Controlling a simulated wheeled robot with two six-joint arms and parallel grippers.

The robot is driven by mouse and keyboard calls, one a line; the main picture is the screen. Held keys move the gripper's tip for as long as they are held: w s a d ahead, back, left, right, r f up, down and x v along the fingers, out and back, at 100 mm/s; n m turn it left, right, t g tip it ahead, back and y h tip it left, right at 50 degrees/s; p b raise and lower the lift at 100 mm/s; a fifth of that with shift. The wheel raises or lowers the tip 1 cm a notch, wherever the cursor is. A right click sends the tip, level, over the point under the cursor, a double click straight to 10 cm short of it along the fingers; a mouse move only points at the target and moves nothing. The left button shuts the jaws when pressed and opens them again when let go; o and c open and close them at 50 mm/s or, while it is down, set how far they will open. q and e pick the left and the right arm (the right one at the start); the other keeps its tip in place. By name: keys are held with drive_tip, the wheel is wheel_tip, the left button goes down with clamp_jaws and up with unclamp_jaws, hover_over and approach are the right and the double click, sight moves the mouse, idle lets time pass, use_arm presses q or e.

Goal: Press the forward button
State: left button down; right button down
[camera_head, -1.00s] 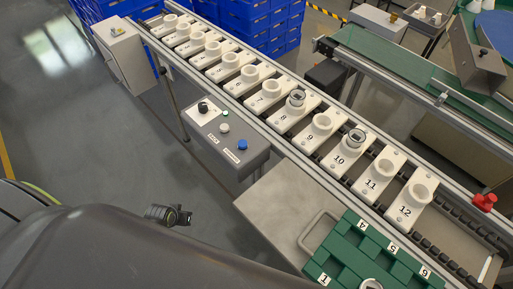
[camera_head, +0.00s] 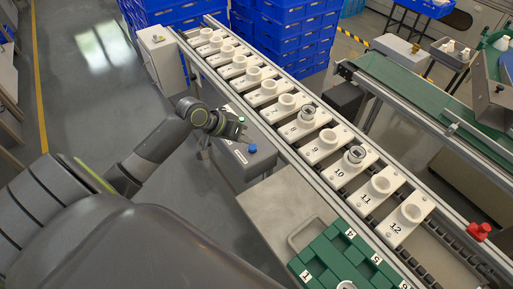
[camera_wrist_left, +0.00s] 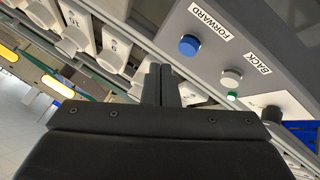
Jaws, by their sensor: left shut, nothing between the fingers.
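The grey control box (camera_head: 262,160) stands beside the conveyor. Its blue button (camera_head: 252,148) is visible in the head view. In the left wrist view the blue button (camera_wrist_left: 189,45) sits beside the FORWARD label (camera_wrist_left: 210,25), and a white button (camera_wrist_left: 231,78) sits beside the BACK label (camera_wrist_left: 257,63). My left gripper (camera_head: 242,126) is over the far part of the box, apart from the blue button, and hides the other controls in the head view. In the left wrist view its fingers (camera_wrist_left: 161,85) are together and empty. My right gripper is out of view.
A small green light (camera_wrist_left: 231,96) and a dark knob (camera_wrist_left: 270,113) are on the same panel. The conveyor carries numbered white sockets (camera_head: 323,144), some with bulbs or meters. A green tray (camera_head: 340,262) lies on the grey table (camera_head: 280,205) nearby.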

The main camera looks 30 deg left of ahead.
use_arm(q)
drive_tip(key=shift+t+h, duration=0.3)
drive_tip(key=shift+h, duration=0.2)
drive_tip(key=w+r, duration=0.2)
drive_tip(key=r, duration=0.1)
drive_tip(key=w+r, duration=0.1)
drive_tip(key=r, duration=0.1)
drive_tip(key=shift+w+a, duration=0.1)
drive_tip(key=shift+a, duration=0.25)
drive_tip(key=shift+f, duration=0.15)
drive_tip(key=b, duration=0.8)
hover_over(249, 148)
wheel_tip(249, 148, down, 8)
drive_tip(key=shift+r, duration=0.25)
drive_tip(key=shift+w+f, duration=0.1)
drive_tip(key=shift+f, duration=0.4)
